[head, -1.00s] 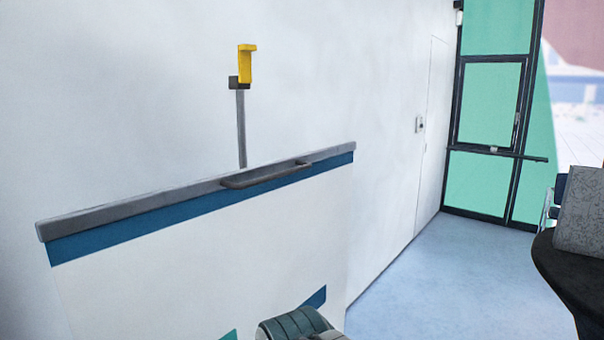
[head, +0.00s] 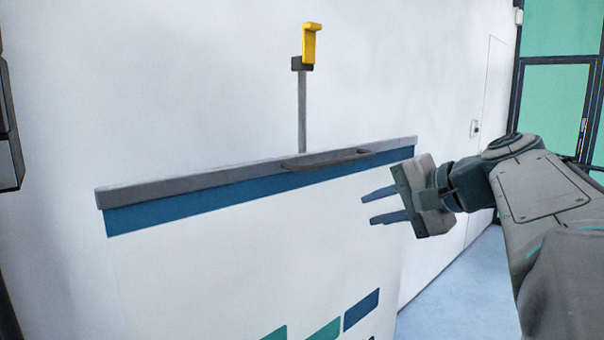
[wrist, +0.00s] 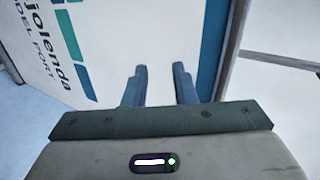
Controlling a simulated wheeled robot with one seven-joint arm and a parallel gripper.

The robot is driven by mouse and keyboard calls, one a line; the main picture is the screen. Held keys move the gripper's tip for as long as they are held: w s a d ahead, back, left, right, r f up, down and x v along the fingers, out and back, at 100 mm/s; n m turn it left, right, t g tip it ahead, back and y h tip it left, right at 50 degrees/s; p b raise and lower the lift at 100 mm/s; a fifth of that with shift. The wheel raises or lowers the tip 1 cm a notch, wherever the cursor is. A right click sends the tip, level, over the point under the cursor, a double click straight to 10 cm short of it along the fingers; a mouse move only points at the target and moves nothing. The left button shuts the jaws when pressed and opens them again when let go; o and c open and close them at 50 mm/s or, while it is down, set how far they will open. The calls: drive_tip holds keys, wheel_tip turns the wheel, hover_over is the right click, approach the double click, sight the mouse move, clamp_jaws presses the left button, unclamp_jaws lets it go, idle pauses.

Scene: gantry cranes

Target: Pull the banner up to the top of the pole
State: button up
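The banner (head: 240,260) is a white sheet with a blue band and green and blue marks; its printed face also shows in the wrist view (wrist: 110,40). A grey top bar (head: 200,185) with a dark handle (head: 325,160) runs along its upper edge. The grey pole (head: 302,112) rises behind it to a yellow hook (head: 310,45) at its top, well above the bar. My gripper (head: 375,205) is open and empty, in front of the banner's right side, below and right of the handle. Its two fingers also show apart in the wrist view (wrist: 160,85).
A white wall stands behind the banner, with a small switch (head: 475,128) on it. A dark-framed green glass door (head: 555,100) is at the right. Blue floor (head: 455,280) shows clear at lower right. A dark object (head: 8,130) is at the left edge.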

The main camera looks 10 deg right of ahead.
sight(344, 161)
drive_tip(key=w+d+r+t+y, duration=0.1)
drive_tip(key=d+r+t+y, duration=0.2)
drive_tip(key=r, duration=0.5)
drive_tip(key=shift+m+h, duration=0.4)
drive_tip(key=shift+h, duration=0.3)
drive_tip(key=p+x, duration=0.1)
drive_tip(key=x, duration=0.7)
drive_tip(key=p+x, duration=0.1)
drive_tip(key=x, duration=0.4)
drive_tip(key=shift+w+d+f+p, duration=0.2)
drive_tip(key=shift+d+f+p, duration=0.05)
drive_tip(key=shift+p, duration=0.1)
